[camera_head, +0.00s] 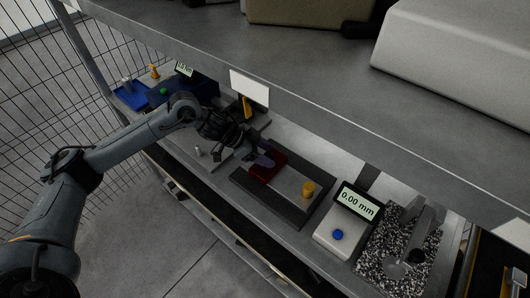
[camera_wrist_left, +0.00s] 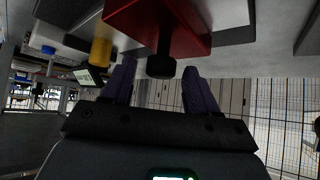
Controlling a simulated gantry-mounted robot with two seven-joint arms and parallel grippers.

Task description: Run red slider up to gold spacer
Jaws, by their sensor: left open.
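The red slider (camera_head: 266,170) sits on a dark flat rail block (camera_head: 244,185) on the bench. The gold spacer (camera_head: 308,188), a short cylinder, stands on the same block to the right, with a gap between it and the slider. In the left wrist view the slider (camera_wrist_left: 185,20) carries a black knob (camera_wrist_left: 161,66), and the gold spacer (camera_wrist_left: 100,52) is at upper left. My left gripper (camera_wrist_left: 160,80) has its purple fingers spread, one either side of the knob, with gaps visible. In the head view the gripper (camera_head: 261,158) is at the slider's far-left side. My right gripper is not seen.
A grey box with a blue button (camera_head: 338,234) and a display reading 0.00 mm (camera_head: 357,203) stand right of the block. A bed of grey chips (camera_head: 385,250) lies beyond them. A blue tray (camera_head: 131,96) is at far left. A shelf (camera_head: 300,100) overhangs the bench.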

